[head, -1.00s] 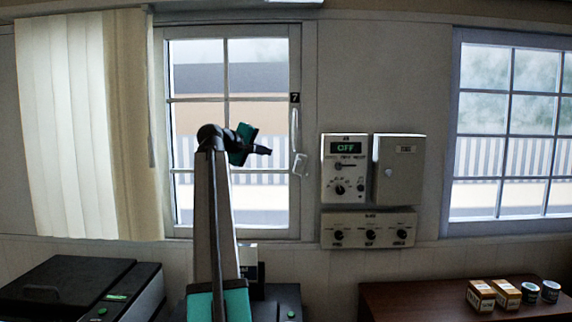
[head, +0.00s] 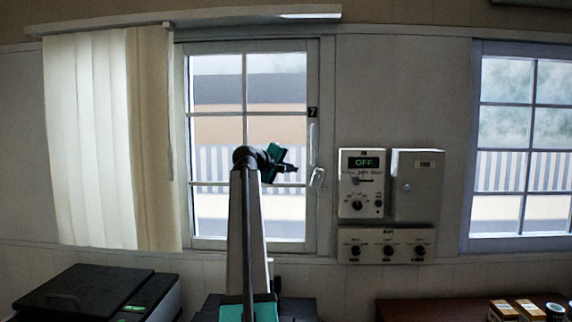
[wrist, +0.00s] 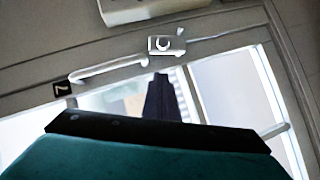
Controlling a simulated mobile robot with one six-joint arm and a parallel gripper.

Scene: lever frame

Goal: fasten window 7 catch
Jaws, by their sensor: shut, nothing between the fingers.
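Window 7 (head: 214,244) has a pale frame with several panes and a black label "7" (head: 312,112) on its right stile; the label also shows in the wrist view (wrist: 62,89). Below the label are a slim white pull bar (head: 312,143) and the white catch (head: 317,178). In the wrist view, the catch (wrist: 166,45) is a small block with a round part, beyond the bar (wrist: 108,72). My gripper (head: 296,168) is shut and empty, just left of the catch in the head view. Its dark fingertips (wrist: 160,78) appear just below the catch in the wrist view, with no visible contact.
A control box reading "OFF" (head: 362,185), a grey cabinet (head: 417,187) and a knob panel (head: 386,245) are on the wall right of the window. A pale blind (head: 90,140) hangs at left. A dark machine (head: 85,290) and a brown table (head: 430,309) stand below.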

